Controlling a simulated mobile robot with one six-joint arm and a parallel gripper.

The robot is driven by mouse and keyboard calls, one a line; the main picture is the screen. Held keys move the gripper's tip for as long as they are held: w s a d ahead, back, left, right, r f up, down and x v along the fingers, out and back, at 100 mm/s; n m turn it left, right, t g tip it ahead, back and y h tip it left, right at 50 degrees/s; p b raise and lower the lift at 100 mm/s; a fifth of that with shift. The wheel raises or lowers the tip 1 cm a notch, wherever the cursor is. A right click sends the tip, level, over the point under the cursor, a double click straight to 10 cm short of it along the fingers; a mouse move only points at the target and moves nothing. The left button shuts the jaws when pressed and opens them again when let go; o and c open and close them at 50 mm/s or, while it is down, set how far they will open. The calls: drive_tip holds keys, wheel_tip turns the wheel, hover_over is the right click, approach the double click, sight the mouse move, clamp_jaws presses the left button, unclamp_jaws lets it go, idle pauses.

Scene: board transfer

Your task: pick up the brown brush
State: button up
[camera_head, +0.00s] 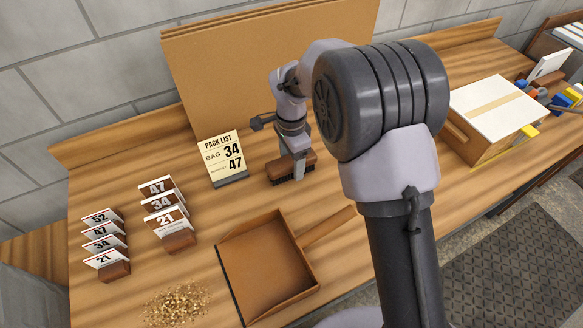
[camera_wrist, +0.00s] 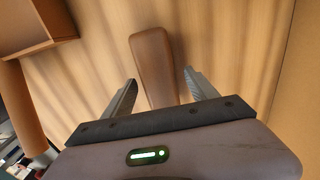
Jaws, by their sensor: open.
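The brown brush (camera_head: 279,170) has a wooden top and dark bristles and lies on the workbench behind the dustpan. My gripper (camera_head: 297,169) is down at the brush, in front of its right part in the head view. In the wrist view, the brush's brown wooden back (camera_wrist: 154,62) reaches in between the two open fingers of my gripper (camera_wrist: 160,90). A gap shows on each side of it. The near end of the brush is hidden behind my gripper body.
A brown dustpan (camera_head: 265,262) lies in front, its handle pointing right. A pack list sign (camera_head: 225,160) stands left of the brush. Numbered card holders (camera_head: 165,212) stand further left, near a crumb pile (camera_head: 177,303). A box (camera_head: 490,120) sits at right. A tall panel (camera_head: 215,75) stands behind.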

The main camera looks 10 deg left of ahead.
clamp_jaws()
wheel_tip(320, 180, up, 10)
drive_tip(key=p, duration=0.3)
drive_tip(key=shift+r, duration=0.1)
